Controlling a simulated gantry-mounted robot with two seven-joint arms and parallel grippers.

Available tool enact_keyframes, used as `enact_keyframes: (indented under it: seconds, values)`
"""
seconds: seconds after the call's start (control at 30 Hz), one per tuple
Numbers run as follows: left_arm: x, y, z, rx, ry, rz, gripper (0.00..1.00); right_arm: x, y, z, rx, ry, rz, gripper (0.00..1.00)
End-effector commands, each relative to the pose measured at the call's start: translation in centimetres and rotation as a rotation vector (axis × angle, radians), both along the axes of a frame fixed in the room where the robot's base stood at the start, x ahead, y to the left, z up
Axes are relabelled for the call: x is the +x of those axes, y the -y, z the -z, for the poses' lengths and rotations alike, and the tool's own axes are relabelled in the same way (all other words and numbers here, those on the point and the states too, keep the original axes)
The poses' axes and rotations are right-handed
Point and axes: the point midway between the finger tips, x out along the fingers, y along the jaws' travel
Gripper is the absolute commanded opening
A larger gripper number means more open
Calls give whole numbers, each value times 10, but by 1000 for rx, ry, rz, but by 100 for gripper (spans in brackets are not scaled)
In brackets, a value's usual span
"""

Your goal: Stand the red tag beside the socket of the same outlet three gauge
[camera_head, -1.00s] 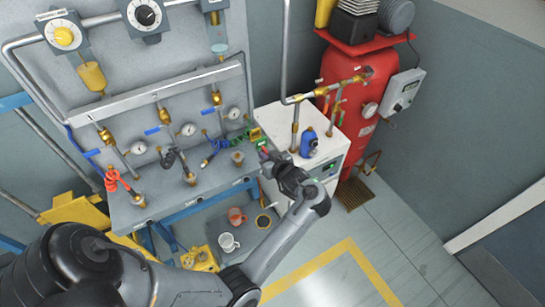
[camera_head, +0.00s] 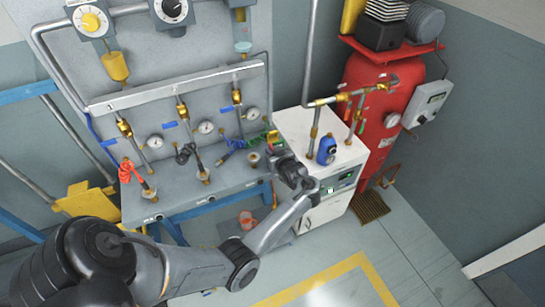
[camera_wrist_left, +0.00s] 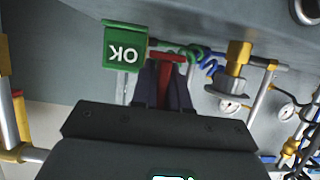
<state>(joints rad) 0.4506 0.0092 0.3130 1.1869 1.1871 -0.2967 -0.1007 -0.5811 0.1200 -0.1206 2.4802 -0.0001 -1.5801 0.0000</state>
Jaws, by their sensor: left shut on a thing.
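My left gripper (camera_head: 280,158) is at the right end of the bench, just right of the third outlet's socket (camera_head: 253,159). In the left wrist view its dark fingers are shut on a red piece (camera_wrist_left: 168,62), which I take as the red tag; its face is mostly edge-on. A green "OK" tag (camera_wrist_left: 125,47) shows upside down beside it; I cannot tell whether they touch. The third gauge (camera_head: 252,114) is above its socket, with green and blue coiled hoses (camera_head: 236,144) near it. My right gripper is not in view.
Two other gauges (camera_head: 205,127) and sockets (camera_head: 150,190) are farther left on the bench. A white cabinet (camera_head: 318,214) with a blue device (camera_head: 327,149) stands to the right. A red tank (camera_head: 390,110) is beyond it. A reddish mug (camera_head: 246,218) is below.

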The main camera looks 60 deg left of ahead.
Motion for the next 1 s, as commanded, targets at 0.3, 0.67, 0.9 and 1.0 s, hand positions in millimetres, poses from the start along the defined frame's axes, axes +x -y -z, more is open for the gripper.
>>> enact_keyframes:
  seconds: [0.3,0.67,0.9,1.0]
  values:
    - [0,0,20,0,1,1,0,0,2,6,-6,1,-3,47]
    - [0,0,23,0,0,1,24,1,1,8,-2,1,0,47]
    - [0,0,24,0,0,1,40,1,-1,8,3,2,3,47]
    - [0,0,23,0,0,1,40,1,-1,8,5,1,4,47]
